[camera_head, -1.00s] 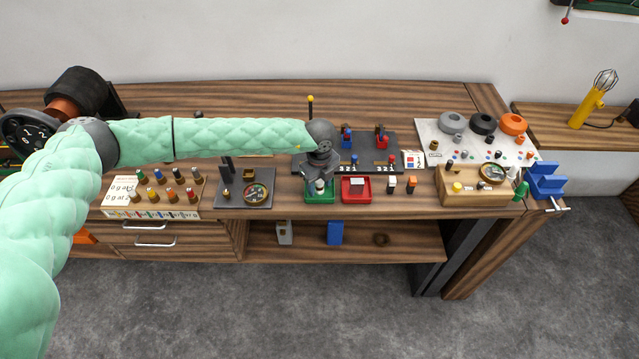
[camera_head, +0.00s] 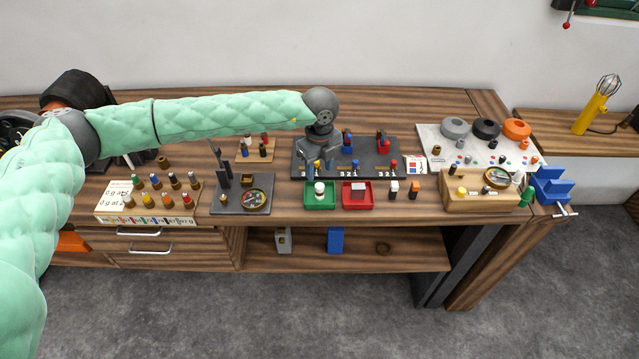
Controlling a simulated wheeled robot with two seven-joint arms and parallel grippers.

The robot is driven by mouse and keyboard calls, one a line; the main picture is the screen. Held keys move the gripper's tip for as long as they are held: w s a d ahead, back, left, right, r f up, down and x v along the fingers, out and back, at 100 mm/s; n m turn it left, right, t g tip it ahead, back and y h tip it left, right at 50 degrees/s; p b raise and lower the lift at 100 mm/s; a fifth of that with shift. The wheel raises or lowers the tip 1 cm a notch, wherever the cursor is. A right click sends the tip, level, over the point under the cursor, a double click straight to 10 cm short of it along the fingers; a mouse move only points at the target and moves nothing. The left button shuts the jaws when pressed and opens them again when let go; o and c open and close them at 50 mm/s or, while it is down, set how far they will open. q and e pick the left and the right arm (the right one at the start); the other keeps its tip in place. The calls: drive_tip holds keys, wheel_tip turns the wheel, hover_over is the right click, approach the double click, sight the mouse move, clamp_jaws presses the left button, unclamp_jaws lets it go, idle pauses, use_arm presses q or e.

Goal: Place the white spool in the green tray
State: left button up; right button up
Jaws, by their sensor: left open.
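The white spool (camera_head: 319,187) stands in the green tray (camera_head: 313,204), near the tray's middle, and looks upright. The tray sits at the front of the workbench. My left gripper (camera_head: 318,169) is open, with its fingers pointing down just above and behind the spool. The fingers look apart from the spool. My right gripper is not in view.
A red tray (camera_head: 357,200) with a pale card stands right beside the green tray. A dark board (camera_head: 375,152) with blue and red pieces lies behind. A dial stand (camera_head: 252,200) is to the left. White and orange spools (camera_head: 394,190) stand to the right.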

sight(320, 186)
use_arm(q)
drive_tip(key=shift+r+b, duration=0.4)
drive_tip(key=shift+r, duration=1.25)
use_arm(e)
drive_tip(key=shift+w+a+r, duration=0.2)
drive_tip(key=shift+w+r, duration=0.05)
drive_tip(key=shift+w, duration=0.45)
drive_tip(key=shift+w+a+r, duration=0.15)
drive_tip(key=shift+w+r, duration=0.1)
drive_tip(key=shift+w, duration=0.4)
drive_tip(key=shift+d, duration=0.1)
